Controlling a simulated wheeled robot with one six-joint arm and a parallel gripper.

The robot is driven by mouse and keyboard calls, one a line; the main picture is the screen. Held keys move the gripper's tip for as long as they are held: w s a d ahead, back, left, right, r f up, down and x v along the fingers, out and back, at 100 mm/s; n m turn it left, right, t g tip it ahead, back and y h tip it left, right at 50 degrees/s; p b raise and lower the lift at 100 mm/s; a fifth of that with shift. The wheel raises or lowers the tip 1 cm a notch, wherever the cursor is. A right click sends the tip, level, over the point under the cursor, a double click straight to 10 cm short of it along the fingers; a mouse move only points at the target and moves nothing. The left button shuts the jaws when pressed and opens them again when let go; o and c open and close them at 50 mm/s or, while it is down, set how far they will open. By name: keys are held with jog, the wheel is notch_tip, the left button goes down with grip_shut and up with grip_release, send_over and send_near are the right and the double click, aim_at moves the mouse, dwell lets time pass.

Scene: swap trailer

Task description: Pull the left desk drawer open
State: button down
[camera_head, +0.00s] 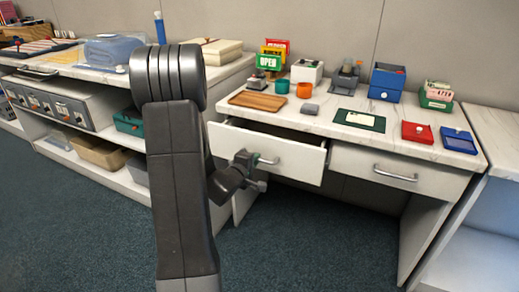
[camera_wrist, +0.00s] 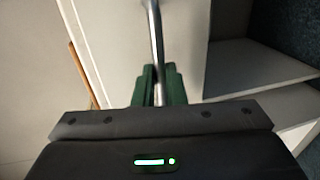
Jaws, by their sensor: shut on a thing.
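The left desk drawer (camera_head: 290,154) stands partly open, with its inside showing behind the white front. Its metal bar handle (camera_head: 267,161) is on the front, and it also shows in the wrist view (camera_wrist: 156,45). My gripper (camera_head: 254,160) is at the left end of the handle. In the wrist view its green fingers (camera_wrist: 158,88) are shut around the handle bar. My dark arm hides the left part of the desk's surroundings. The right desk drawer (camera_head: 395,172) is shut, with its own bar handle (camera_head: 396,176).
A counter with shelves (camera_head: 100,165) stands at the left. The dark carpet (camera_head: 320,235) before the desk is clear.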

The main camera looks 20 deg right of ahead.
jog(key=f+p+v, duration=0.2)
jog(key=f+v, duration=0.1)
jog(key=v, duration=1.2)
jog(key=shift+s+a, duration=0.4)
jog(key=shift+a, duration=0.15)
jog(key=c, duration=1.5)
grip_release()
jog(key=p+v, duration=0.3)
jog(key=v, duration=1)
jog(key=shift+s+a, duration=0.25)
jog(key=shift+a, duration=0.1)
jog(key=shift+w+d, duration=0.1)
jog(key=b+x, duration=0.2)
jog(key=x, duration=1.1)
jog(key=shift+d+b, duration=0.25)
jog(key=shift+b, duration=0.15)
